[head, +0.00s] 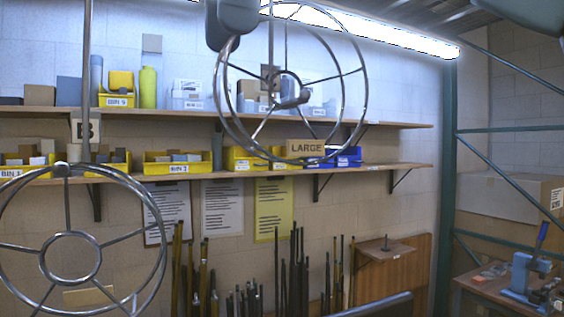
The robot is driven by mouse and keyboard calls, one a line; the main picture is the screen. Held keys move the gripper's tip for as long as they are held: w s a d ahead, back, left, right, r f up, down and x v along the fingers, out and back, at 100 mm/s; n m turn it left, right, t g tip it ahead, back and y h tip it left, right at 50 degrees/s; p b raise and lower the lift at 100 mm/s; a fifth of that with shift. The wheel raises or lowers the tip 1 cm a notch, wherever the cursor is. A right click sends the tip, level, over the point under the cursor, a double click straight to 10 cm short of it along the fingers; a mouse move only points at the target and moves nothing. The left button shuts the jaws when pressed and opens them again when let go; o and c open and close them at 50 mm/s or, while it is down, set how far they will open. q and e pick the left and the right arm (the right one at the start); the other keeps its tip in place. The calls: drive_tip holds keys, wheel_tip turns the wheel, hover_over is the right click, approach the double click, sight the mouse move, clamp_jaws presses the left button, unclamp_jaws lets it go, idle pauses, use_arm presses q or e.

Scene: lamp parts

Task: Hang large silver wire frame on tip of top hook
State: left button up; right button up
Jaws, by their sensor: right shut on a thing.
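A large silver wire frame (366,95), two round hoops with spokes and a small hub, is up in the middle of the head view. A LARGE tag (305,148) shows at its lower rim. My right gripper (229,43), grey and at the top edge, is shut on the frame's upper left rim. A second silver wire wheel (70,232) is at the lower left, below a vertical rod (87,55) with a B tag (85,130). I cannot make out the top hook or its tip. My left gripper is not in view.
Two wall shelves (400,124) with yellow and blue bins run behind the frame. Several dark and brass rods (295,270) stand below. A workbench (480,280) with a blue press is at the right, near green rack posts (447,150).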

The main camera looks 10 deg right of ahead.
sight(230, 116)
drive_tip(key=f, duration=0.2)
drive_tip(key=w+f+b, duration=0.1)
drive_tip(key=f, duration=0.2)
drive_tip(key=shift+s+d+f, duration=0.1)
drive_tip(key=shift+s+f, duration=0.05)
drive_tip(key=shift+f, duration=0.5)
wheel_tip(230, 116, down, 2)
drive_tip(key=shift+s+f, duration=0.1)
drive_tip(key=shift+s, duration=0.05)
drive_tip(key=shift+w+f, duration=0.25)
drive_tip(key=shift+f, duration=0.3)
drive_tip(key=o, duration=1.2)
drive_tip(key=shift+s, duration=0.2)
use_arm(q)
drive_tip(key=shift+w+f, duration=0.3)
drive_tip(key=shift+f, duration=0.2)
use_arm(e)
drive_tip(key=shift+o, duration=0.2)
drive_tip(key=shift+w, duration=0.1)
